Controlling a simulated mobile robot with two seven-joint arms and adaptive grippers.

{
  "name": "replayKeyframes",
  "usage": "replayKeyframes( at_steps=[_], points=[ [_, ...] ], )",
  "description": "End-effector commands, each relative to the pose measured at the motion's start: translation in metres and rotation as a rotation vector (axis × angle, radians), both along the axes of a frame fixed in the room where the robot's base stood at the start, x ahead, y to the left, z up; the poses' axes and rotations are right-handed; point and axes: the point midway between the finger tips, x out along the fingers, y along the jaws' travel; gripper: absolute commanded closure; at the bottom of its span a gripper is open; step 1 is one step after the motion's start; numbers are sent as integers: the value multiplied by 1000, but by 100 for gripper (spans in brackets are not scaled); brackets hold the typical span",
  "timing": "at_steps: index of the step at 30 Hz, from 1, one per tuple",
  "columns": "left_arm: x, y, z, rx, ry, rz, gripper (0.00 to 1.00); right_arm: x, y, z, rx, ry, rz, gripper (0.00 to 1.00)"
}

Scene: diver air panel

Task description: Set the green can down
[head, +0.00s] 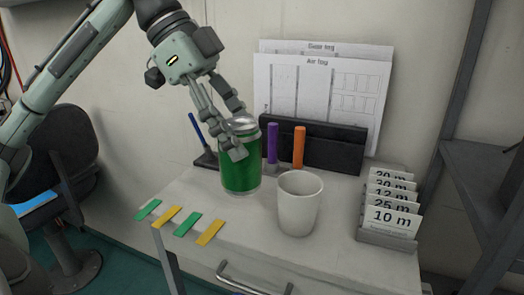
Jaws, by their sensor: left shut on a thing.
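The green can (238,176) is upright, with a silver top, at the middle of the white table (335,249). My left gripper (239,140) comes down from above left and is shut on the can near its top. The can's base appears at or very close to the table surface; I cannot tell whether it touches. Part of the can's upper side is hidden behind the fingers. My right gripper does not show.
A white cup (299,205) stands just right of the can. Purple (272,144) and orange (299,148) markers stand behind it by a black holder (335,148). Depth cards (392,215) stand at right. Green and yellow strips (187,224) lie along the front left edge.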

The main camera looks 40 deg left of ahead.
Motion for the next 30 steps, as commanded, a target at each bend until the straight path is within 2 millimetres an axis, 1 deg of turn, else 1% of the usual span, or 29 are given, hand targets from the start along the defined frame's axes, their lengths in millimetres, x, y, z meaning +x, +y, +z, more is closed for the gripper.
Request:
replayKeyframes(
  at_steps=[1,3,6,9,11,18,21,30],
  points=[
    [6,-6,-1,-3,-3,-4,88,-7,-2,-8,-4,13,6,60],
    [14,-11,-8,-4,-3,-3,88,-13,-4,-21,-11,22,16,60],
    [22,-16,-14,-3,-3,-2,88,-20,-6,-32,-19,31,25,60],
    [25,-18,-18,-1,-2,0,88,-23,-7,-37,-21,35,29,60],
    [26,-18,-22,-1,0,0,88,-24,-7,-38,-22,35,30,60],
    [25,-18,-49,0,3,1,88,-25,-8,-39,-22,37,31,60],
    [25,-18,-56,0,2,0,88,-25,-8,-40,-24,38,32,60],
    [26,-18,-58,-1,-3,0,88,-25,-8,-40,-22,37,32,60]
  ],
)
